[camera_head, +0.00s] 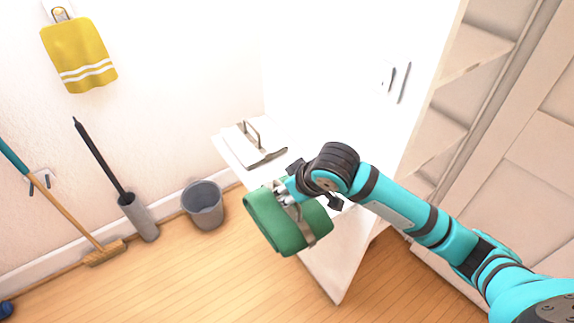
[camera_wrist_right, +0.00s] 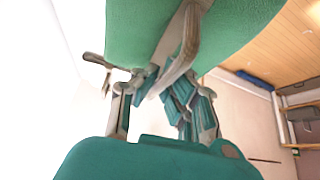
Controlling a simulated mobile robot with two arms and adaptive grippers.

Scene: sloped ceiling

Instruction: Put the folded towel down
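The folded green towel (camera_head: 270,222) is held by my right gripper (camera_head: 290,207) in front of a white cabinet. The gripper's fingers close around the towel, and one finger shows across its near face. In the right wrist view the towel (camera_wrist_right: 110,30) fills the top, with the right gripper (camera_wrist_right: 185,50) pressed against it. The towel is in the air, apart from the floor as far as I can see. My left gripper is not in view.
A white shelf or opened drawer (camera_head: 235,152) with a metal-handled item (camera_head: 262,155) is behind the towel. A grey bucket (camera_head: 203,212), a brush holder (camera_head: 138,215) and a broom (camera_head: 55,205) stand along the wall. A yellow towel (camera_head: 80,62) hangs above.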

